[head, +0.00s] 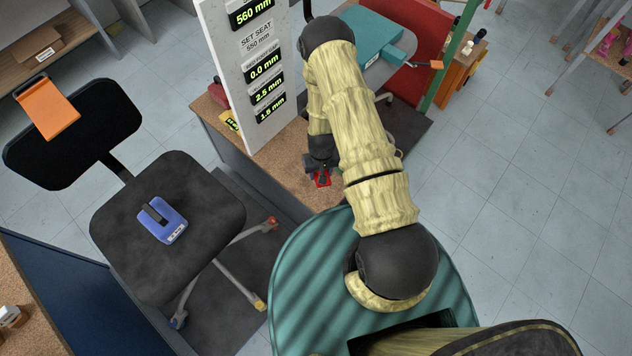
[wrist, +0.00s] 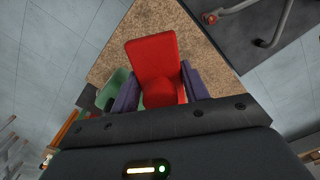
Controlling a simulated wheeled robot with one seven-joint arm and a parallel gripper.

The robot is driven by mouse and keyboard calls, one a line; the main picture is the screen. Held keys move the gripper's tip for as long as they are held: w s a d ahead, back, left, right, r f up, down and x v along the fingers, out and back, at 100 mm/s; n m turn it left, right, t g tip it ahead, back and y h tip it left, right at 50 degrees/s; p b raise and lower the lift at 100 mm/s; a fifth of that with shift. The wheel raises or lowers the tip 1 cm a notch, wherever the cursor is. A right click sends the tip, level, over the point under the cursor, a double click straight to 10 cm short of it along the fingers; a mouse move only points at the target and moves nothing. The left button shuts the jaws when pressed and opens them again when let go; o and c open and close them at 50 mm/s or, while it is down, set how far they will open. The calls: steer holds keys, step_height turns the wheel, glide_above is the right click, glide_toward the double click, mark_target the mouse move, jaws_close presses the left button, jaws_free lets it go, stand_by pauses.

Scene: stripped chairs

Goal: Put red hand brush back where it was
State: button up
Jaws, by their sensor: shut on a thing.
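The red hand brush (wrist: 154,58) fills the middle of the wrist view, between the two purple-grey fingers of my gripper (wrist: 160,88). My gripper is shut on it. In the head view my gripper (head: 321,168) points down over the cork-topped bench (head: 300,185), and only a small red part of the brush (head: 323,181) shows below it. I cannot tell whether the brush touches the cork top.
A tall white display board (head: 245,75) stands on the bench, left of my arm. A black chair (head: 165,225) holding a blue device (head: 161,220) is at left. A green object (wrist: 115,88) is beside the brush. Open floor (head: 520,190) lies right.

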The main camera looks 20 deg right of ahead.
steer(key=shift+s+a, duration=0.15)
steer(key=shift+s, duration=0.05)
steer(key=shift+w+a+f+b, duration=0.1)
steer(key=shift+w+f+b, duration=0.2)
steer(key=shift+b, duration=0.85)
steer(key=w+b, duration=0.1)
steer(key=b, duration=0.2)
steer(key=w+n+b, duration=0.1)
steer(key=b, duration=0.3)
steer(key=shift+d+f, duration=0.2)
steer(key=shift+f, duration=0.15)
steer(key=b, duration=0.5)
steer(key=shift+w+b, duration=0.35)
steer(key=b, duration=0.3)
steer(key=shift+w+f+n+b, duration=0.1)
steer(key=shift+n+b, duration=0.2)
steer(key=b, duration=0.5)
steer(key=shift+s+f+n, duration=0.1)
steer(key=shift+s+n, duration=0.1)
steer(key=shift+n, duration=0.1)
steer(key=shift+s+a+b, duration=0.1)
steer(key=shift+s+b, duration=0.1)
steer(key=shift+b, duration=0.75)
steer(key=shift+r, duration=0.4)
steer(key=shift+f, duration=0.1)
